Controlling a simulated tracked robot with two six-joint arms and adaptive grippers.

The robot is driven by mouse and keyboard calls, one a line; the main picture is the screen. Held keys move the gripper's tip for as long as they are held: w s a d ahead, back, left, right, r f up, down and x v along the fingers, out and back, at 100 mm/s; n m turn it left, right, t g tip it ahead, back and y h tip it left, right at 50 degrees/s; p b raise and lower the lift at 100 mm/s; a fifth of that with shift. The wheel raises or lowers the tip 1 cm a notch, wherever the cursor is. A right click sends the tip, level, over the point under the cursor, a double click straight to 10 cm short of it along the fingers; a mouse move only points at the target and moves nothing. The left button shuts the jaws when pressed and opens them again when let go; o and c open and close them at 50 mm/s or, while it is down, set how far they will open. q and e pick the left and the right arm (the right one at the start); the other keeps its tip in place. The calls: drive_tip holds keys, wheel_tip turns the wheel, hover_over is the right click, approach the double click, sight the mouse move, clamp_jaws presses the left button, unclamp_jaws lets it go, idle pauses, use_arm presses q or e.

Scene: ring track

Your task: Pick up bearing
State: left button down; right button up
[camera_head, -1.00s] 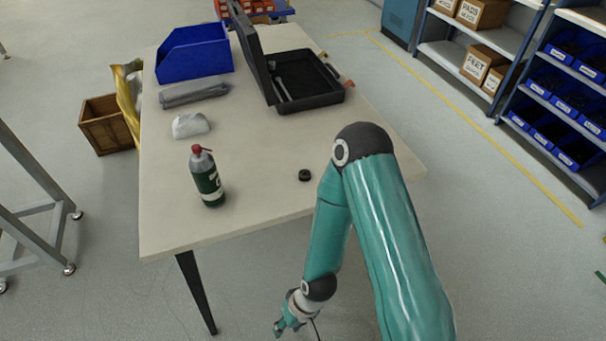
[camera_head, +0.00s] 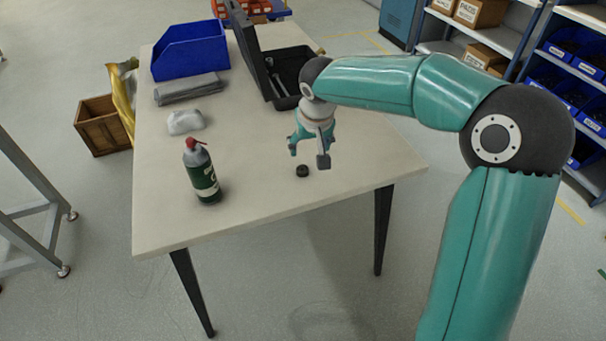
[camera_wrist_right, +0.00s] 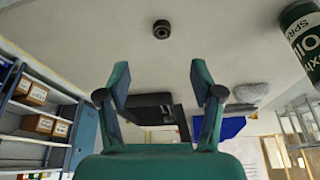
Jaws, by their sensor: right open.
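The bearing (camera_head: 302,171) is a small dark ring lying flat on the pale table (camera_head: 250,195), near its front right part. It also shows in the right wrist view (camera_wrist_right: 161,29), at the top middle, beyond the fingertips. My right gripper (camera_head: 309,156) is above the table, just over and slightly behind the bearing in the head view. Its fingers are spread apart with nothing between them, as the right wrist view (camera_wrist_right: 160,75) also shows. The bearing is not touched. My left gripper is not in view.
A green spray bottle with a red top (camera_head: 202,172) stands left of the bearing. A white lump (camera_head: 186,122), a grey folded item (camera_head: 189,89) and a blue bin (camera_head: 191,51) lie along the left side. An open black case (camera_head: 284,88) is behind my gripper.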

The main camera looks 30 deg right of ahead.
drive_tip(key=p, duration=0.1)
approach(303, 169)
drive_tip(key=x, duration=0.8)
drive_tip(key=shift+w+f, duration=0.1)
drive_tip(key=shift+f, duration=0.3)
clamp_jaws()
